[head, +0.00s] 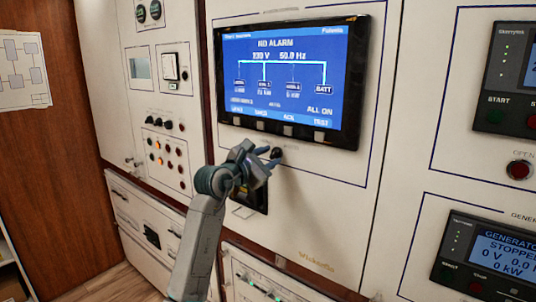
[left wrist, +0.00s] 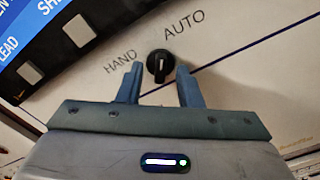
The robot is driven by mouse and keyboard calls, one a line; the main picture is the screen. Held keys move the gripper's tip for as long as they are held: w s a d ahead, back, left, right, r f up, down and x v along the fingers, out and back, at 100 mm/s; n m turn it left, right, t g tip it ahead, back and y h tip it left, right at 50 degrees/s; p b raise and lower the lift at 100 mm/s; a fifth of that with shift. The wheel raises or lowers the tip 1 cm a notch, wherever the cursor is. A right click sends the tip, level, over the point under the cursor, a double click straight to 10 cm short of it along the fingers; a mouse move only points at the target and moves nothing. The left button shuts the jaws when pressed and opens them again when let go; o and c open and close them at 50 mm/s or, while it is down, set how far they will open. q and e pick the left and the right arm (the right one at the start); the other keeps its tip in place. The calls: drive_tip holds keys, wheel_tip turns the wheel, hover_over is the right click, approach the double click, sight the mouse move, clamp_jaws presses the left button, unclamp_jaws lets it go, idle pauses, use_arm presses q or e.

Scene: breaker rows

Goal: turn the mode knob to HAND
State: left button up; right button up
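The mode knob (left wrist: 160,66) is a small black rotary knob on the white panel, with the label HAND (left wrist: 121,62) to its left and AUTO (left wrist: 184,25) above right in the left wrist view. Its grip stands roughly upright in that picture; I cannot tell surely which label it points to. My left gripper (left wrist: 159,84) is open, with one finger on each side of the knob and gaps showing on both sides. In the head view the left gripper (head: 268,158) is at the knob (head: 276,153), below the screen. My right gripper is not in view.
A large blue screen (head: 290,80) reading NO ALARM, with buttons along its lower edge, is just above the left gripper. A dark switch (head: 255,200) is below it, partly behind my arm. Generator panels (head: 495,258) are at right. Bare panel lies right of the knob.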

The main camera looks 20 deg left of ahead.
use_arm(q)
drive_tip(key=c, duration=0.7)
clamp_jaws()
